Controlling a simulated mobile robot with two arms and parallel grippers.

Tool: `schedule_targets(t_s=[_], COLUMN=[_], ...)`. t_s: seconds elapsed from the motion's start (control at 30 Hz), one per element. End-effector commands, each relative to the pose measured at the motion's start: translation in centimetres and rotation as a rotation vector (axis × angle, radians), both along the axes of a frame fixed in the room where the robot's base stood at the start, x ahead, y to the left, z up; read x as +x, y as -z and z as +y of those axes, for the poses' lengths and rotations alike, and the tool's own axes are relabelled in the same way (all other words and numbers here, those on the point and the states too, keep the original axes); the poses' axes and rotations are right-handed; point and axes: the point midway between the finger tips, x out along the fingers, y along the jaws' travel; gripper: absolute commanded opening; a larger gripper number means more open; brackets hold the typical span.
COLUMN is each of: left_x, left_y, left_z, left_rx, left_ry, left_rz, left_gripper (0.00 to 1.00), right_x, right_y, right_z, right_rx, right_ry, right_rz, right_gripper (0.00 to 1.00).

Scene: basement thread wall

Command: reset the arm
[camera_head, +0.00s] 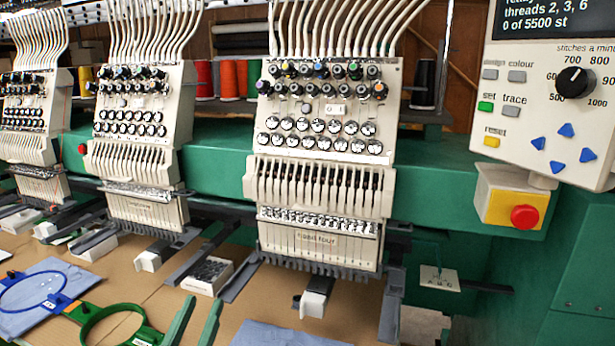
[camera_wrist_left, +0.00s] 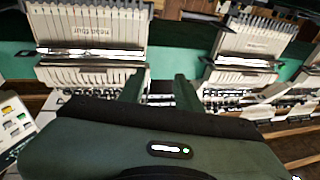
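My left gripper (camera_head: 196,322) shows at the bottom edge of the head view, its two green fingers apart with nothing between them. In the left wrist view the same gripper (camera_wrist_left: 160,90) points toward the embroidery heads, fingers spread and empty. The nearest embroidery head (camera_head: 315,165) stands beyond and to the right of the gripper in the head view. A green hoop (camera_head: 88,323) lies just left of the fingers, apart from them. My right gripper is in neither view.
A blue hoop (camera_head: 30,290) lies on blue cloth at the left of the tan table (camera_head: 135,275). More blue cloth (camera_head: 275,335) lies at the bottom. A control panel (camera_head: 555,100) and red stop button (camera_head: 525,217) stand at the right. Dark hoop arms jut out under the heads.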

Motion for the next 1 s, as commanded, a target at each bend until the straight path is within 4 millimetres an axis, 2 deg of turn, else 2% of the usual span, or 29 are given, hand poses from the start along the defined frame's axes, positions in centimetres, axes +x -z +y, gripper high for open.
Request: schedule_targets(t_s=[0.03, 0.1, 0.2, 0.3, 0.4, 0.5, 0.73, 0.77, 0.8, 1.0], left_x=[-0.4, -1.6, -4.8, -8.7, -12.5, -16.0, -23.8, -24.4, -23.7, -22.5], left_y=[3.5, 8.5, 15.2, 20.3, 23.8, 26.3, 29.7, 30.2, 31.7, 38.1], left_z=[1.6, 3.3, 4.7, 5.1, 4.9, 4.4, 3.0, 2.9, 2.9, 2.7], left_rx=[-0.007, 0.005, 0.036, 0.075, 0.109, 0.140, 0.200, 0.207, 0.208, 0.212], left_ry=[-0.067, -0.139, -0.192, -0.193, -0.165, -0.123, 0.011, 0.026, 0.021, 0.022], left_rz=[0.133, 0.325, 0.601, 0.839, 1.023, 1.175, 1.462, 1.489, 1.487, 1.508], left_gripper=[0.34, 0.34, 0.34, 0.34, 0.34, 0.34, 0.34, 0.34, 0.34, 0.34], right_x=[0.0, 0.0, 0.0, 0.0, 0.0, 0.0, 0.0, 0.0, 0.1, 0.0], right_y=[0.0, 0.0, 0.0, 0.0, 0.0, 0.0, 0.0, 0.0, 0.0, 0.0], right_z=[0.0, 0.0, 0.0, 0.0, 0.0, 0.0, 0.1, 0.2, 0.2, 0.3], right_rx=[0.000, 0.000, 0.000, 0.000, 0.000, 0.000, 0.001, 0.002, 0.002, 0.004], right_ry=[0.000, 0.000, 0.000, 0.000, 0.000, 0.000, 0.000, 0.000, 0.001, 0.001], right_rz=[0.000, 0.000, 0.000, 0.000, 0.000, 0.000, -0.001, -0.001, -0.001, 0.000], right_gripper=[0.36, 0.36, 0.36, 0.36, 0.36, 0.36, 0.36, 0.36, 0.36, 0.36])
